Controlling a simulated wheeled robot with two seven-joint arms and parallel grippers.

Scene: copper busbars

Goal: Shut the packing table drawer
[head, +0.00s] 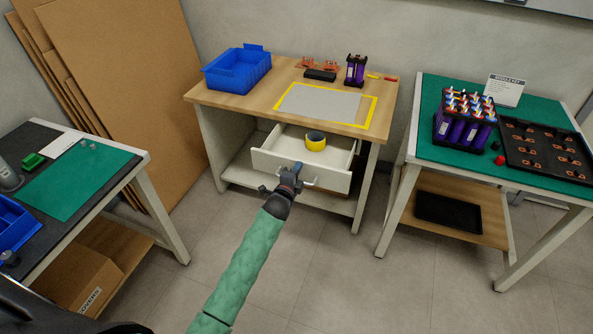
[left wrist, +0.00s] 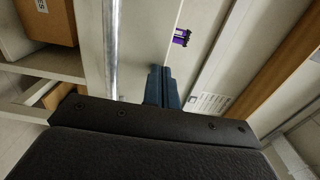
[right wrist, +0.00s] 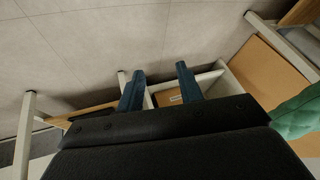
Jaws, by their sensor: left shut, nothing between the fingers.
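The packing table (head: 230,100) stands against the wall in the head view. Its white drawer (head: 268,161) is pulled out, with a roll of yellow and dark tape (head: 315,142) inside. My left gripper (head: 291,170) is shut and empty at the middle of the drawer front, by its handle. In the left wrist view its closed fingers (left wrist: 160,75) point at a pale panel, beside a long metal bar (left wrist: 110,50). Whether they touch the front cannot be told. My right gripper (right wrist: 160,75) is open and empty over the floor in the right wrist view; the head view does not show it.
On the packing table are a blue bin (head: 237,72), a grey mat (head: 320,102) and small parts. A side table with purple cells (head: 465,120) stands right, and a workbench with a green mat (head: 80,180) left. The floor between is clear.

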